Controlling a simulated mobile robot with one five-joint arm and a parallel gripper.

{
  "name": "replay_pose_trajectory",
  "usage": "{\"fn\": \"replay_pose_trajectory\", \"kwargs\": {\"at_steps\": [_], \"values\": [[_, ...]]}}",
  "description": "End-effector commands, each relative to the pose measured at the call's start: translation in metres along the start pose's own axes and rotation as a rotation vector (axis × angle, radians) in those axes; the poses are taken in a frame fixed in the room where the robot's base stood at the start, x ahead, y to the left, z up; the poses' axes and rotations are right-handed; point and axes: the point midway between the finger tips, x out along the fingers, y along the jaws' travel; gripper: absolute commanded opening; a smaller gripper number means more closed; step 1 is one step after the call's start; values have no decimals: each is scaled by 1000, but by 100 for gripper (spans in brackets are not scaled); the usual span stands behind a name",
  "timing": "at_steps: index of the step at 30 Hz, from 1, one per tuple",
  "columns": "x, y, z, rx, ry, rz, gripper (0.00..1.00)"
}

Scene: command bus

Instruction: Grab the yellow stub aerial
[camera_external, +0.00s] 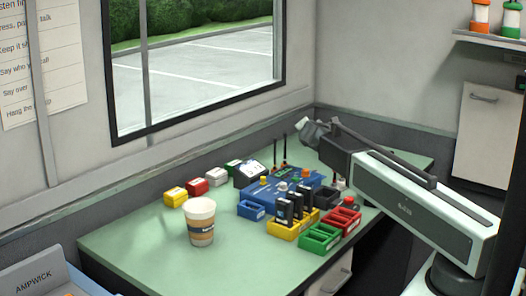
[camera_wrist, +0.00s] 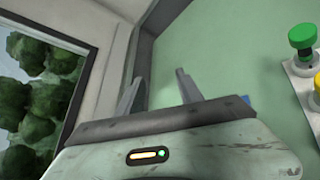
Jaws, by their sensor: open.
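A small yellow-topped piece (camera_external: 263,181) stands at the left of the blue unit on the desk; I cannot tell for certain that it is the yellow stub aerial. In the wrist view, a yellow knob-like piece (camera_wrist: 316,88) is cut off by the right edge, beside a green-topped one (camera_wrist: 302,37). I cannot tell whether the two yellow pieces are the same. My gripper (camera_external: 308,128) is above the back of the desk, near the wall corner. In the wrist view its fingers (camera_wrist: 158,86) are apart, with nothing between them.
The blue unit (camera_external: 285,189) has two thin black aerials upright behind it. A yellow tray (camera_external: 287,233) of black handsets, a green tray (camera_external: 320,238) and red trays (camera_external: 345,220) stand in front. A coffee cup (camera_external: 201,222) stands left. The desk's left front (camera_external: 145,240) is clear.

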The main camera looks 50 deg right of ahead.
Motion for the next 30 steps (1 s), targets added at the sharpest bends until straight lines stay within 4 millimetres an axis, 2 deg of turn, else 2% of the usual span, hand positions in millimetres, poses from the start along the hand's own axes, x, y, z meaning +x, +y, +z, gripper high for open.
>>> {"fn": "replay_pose_trajectory", "kwargs": {"at_steps": [1,6,9,10,11,12,18,21,25,30], "values": [[-17,19,-24,-39,11,22,43],[-66,65,-83,-153,23,81,43],[-98,82,-111,-224,20,107,43],[-110,82,-117,-258,12,105,43],[-120,70,-114,-302,-5,82,43],[-124,51,-102,-347,-27,41,43],[-131,-42,-41,-507,-89,-176,43],[-137,-78,-18,-566,-99,-267,43],[-143,-106,-1,-613,-101,-342,43],[-139,-110,1,-621,-101,-355,43]]}}
